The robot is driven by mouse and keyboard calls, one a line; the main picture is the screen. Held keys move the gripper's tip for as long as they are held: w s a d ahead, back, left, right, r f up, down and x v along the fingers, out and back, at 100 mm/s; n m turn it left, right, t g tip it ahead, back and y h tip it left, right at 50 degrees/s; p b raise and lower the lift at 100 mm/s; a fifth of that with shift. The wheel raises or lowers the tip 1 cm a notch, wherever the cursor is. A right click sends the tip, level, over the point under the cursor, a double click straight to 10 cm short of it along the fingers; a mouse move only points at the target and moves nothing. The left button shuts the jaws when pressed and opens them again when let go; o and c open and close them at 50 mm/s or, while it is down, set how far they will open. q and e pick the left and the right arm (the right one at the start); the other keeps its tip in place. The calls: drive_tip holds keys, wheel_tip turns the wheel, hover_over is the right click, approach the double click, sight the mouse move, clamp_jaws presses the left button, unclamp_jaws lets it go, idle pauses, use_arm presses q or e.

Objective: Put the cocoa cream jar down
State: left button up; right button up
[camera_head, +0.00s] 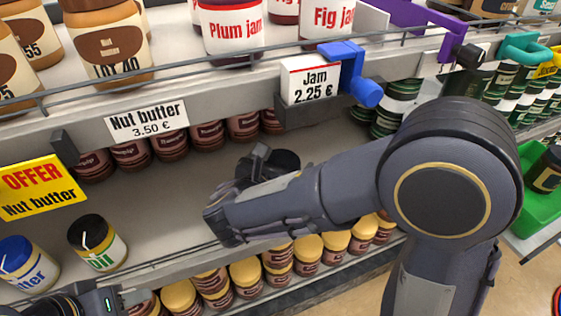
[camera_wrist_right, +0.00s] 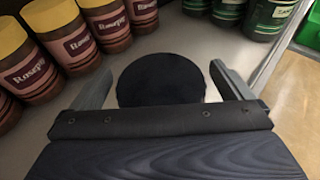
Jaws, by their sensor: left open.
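The jar at my right gripper has a dark round lid, seen from above in the right wrist view (camera_wrist_right: 160,80). Its label is hidden, so I cannot read cocoa cream on it. In the head view its dark top (camera_head: 284,160) shows just beyond my right gripper (camera_head: 262,163). The fingers of my right gripper (camera_wrist_right: 162,72) are on both sides of the jar, close around it. The jar is over the middle shelf (camera_head: 175,215); whether its base touches is hidden. My left gripper (camera_head: 95,302) is only partly in view at the bottom left, open, away from this jar.
Rosepip jars (camera_wrist_right: 70,45) stand in a row beside the held jar, with green-labelled jars (camera_wrist_right: 270,15) on the other side. A dark-lidded jar (camera_head: 97,242) and a blue-lidded jar (camera_head: 25,263) stand at the left. The shelf between is bare.

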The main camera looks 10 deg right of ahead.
drive_tip(key=shift+r, duration=0.15)
drive_tip(key=shift+s+a+r, duration=0.15)
drive_tip(key=shift+s+a, duration=0.05)
drive_tip(key=shift+s, duration=0.05)
drive_tip(key=p+v, duration=0.4)
drive_tip(key=v, duration=0.7)
drive_tip(key=shift+s, duration=0.15)
drive_tip(key=shift+a, duration=0.15)
